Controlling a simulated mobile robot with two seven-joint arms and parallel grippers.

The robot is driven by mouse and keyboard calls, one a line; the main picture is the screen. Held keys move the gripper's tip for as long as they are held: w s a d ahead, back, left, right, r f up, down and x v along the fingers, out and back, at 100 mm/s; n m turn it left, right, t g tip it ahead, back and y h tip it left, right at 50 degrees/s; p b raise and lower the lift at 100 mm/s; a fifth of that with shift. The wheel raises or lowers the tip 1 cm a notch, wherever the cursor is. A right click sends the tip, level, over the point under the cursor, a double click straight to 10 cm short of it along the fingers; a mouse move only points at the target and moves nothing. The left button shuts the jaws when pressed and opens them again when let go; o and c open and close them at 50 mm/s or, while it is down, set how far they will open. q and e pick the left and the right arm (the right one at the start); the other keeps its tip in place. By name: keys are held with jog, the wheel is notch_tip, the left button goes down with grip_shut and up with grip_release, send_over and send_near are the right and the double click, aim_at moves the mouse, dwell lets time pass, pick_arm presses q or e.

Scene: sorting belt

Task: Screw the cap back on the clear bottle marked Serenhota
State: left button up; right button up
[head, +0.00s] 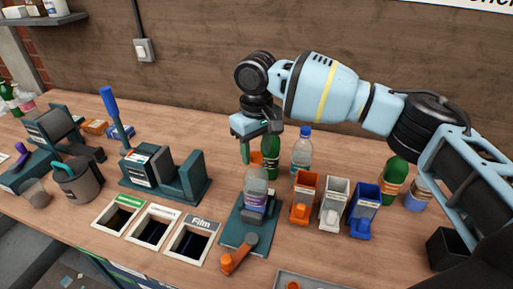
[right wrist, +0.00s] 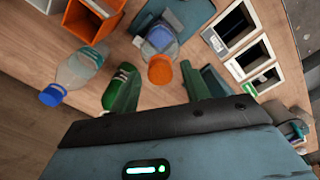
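A clear bottle (head: 256,186) stands upright in a teal holder (head: 236,238) with an orange lever; its label is too small to read. An orange cap (head: 256,158) is at its top, directly below my right gripper (head: 257,148). In the right wrist view the orange cap (right wrist: 160,70) lies between the two green fingers of the right gripper (right wrist: 162,84), with gaps on both sides. The clear bottle (right wrist: 172,42) shows behind it. The right gripper looks open. I cannot tell whether the cap is seated or loose. My left gripper is not in view.
A green bottle (head: 271,160) and a clear blue-capped bottle (head: 302,147) stand close behind. Orange (head: 305,187), white (head: 335,195) and blue (head: 365,202) bins are to the right. Open slots, one marked Film (head: 192,241), lie left. A grey tray (head: 305,280) is in front.

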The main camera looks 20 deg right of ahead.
aim_at(256, 155)
jog(key=shift+o, duration=0.2)
notch_tip(256, 155, up, 6)
jog(key=shift+r, duration=0.15)
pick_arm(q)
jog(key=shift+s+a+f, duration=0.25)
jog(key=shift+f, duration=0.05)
pick_arm(e)
jog(key=shift+r, duration=0.75)
